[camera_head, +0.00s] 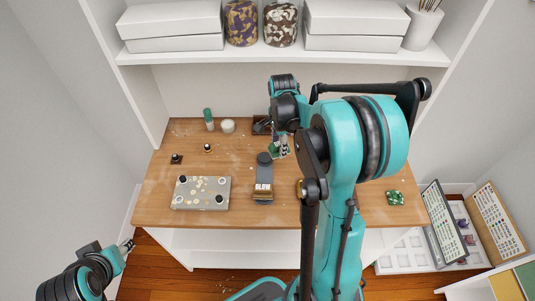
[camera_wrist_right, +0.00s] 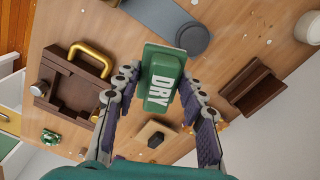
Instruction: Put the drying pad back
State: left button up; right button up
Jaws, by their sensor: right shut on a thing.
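The drying pad (camera_wrist_right: 160,82) is a green block with white DRY lettering. My right gripper (camera_wrist_right: 158,76) is shut on it, with one finger along each side. In the head view, the pad (camera_head: 275,150) shows as a small green patch at my right gripper (camera_head: 283,147), over the back middle of the table. In the wrist view, a dark wooden holder (camera_wrist_right: 262,84) with an open recess stands to the right of the pad, apart from it. In the head view, my arm partly hides this holder (camera_head: 261,126). My left gripper (camera_head: 127,246) is off the table's front left; its jaws are too small to read.
A green bottle (camera_head: 208,121) and white jar (camera_head: 228,127) stand behind. A brown box with brass handle (camera_wrist_right: 70,93) shows at left.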

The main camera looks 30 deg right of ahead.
jog(key=b, duration=0.2)
send_over(264, 156)
notch_tip(264, 156, down, 4)
jog(key=shift+f, duration=0.1)
jog(key=shift+f+b, duration=0.75)
jog(key=shift+f, duration=1.2)
jog(key=shift+f, duration=0.15)
jog(key=o, duration=1.4)
